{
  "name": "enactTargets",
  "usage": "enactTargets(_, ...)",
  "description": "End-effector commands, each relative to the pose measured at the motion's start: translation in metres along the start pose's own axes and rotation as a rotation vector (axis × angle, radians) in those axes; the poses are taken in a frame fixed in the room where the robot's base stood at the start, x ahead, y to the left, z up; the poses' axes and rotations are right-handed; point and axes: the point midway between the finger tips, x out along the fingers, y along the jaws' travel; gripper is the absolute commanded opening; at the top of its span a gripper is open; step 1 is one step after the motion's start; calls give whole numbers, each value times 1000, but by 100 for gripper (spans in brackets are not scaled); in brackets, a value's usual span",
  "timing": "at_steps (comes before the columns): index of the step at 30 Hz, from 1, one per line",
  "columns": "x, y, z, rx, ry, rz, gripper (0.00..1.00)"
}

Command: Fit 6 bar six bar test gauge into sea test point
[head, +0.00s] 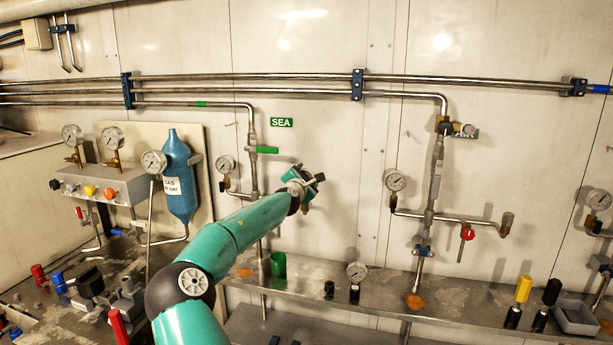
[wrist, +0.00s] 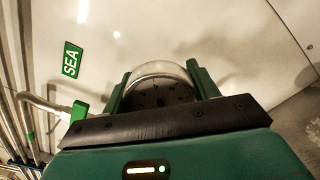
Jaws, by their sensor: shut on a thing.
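My gripper (head: 312,183) is at the sea line, right of the green-handled valve and below the green SEA sign (head: 281,122). In the wrist view its two green fingers (wrist: 163,82) are shut on a round gauge (wrist: 160,92) with a clear rim and dark face; its marking is not readable. The held gauge is mostly hidden in the head view. A small brownish fitting (head: 304,208) shows just below my gripper, where the sea test point seems to be. I cannot tell whether the gauge touches it. My arm hides part of the sea pipework.
The sea line has a fixed gauge (head: 225,163) and a green valve handle (head: 266,150). A second pipe assembly with a red valve (head: 467,233) stands to the right.

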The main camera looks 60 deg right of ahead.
Motion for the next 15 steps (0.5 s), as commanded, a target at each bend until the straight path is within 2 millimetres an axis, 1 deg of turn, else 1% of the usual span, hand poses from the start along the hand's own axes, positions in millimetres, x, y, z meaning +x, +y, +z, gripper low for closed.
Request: enactTargets(15,0,-8,-9,-2,1,0,30)
